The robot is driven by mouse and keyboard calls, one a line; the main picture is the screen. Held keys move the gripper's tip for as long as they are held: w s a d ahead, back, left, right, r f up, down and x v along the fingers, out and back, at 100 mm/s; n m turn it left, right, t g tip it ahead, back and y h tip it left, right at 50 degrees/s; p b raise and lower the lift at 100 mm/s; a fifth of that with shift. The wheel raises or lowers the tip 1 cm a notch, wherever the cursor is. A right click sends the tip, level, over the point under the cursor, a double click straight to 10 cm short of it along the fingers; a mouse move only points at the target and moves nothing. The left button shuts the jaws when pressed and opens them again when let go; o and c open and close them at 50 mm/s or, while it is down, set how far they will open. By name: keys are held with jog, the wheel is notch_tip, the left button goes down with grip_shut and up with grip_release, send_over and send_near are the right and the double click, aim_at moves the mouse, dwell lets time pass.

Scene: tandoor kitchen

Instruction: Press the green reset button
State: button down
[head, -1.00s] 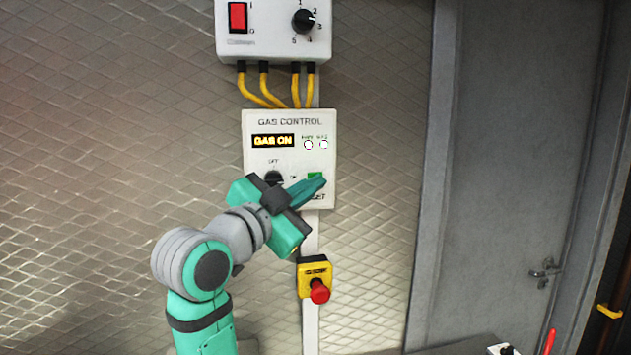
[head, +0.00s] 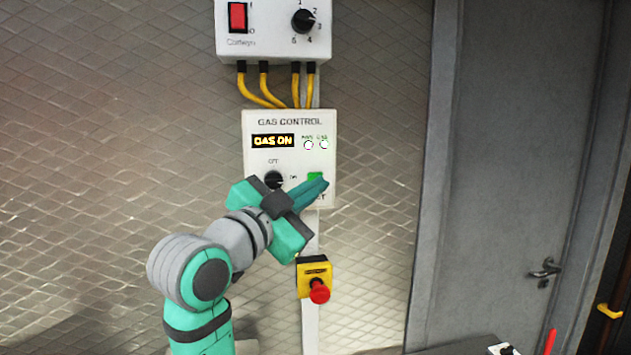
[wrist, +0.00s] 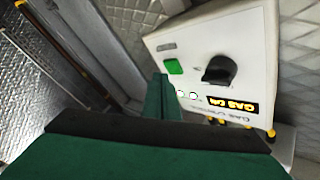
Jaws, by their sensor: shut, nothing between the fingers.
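The green reset button (head: 315,176) is on the lower right of the white gas control box (head: 262,119), partly hidden by my fingers in the head view. In the wrist view the green button (wrist: 174,66) shows in full, just beyond my fingertips. My gripper (head: 323,184) is shut and empty, its fingers pointing at the box near the button. In the wrist view the gripper tips (wrist: 160,78) stand just left of and below the button. Whether they touch the box cannot be told. The display (head: 272,141) reads GAS ON.
A black knob (head: 273,179) sits left of the button on the box. A yellow box with a red emergency button (head: 320,291) hangs below. Above is a white switch box (head: 265,46) with yellow cables (head: 262,92). A grey door (head: 507,150) is at right.

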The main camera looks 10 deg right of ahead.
jog(key=shift+s, duration=2.45)
jog(key=shift+s+d, duration=0.1)
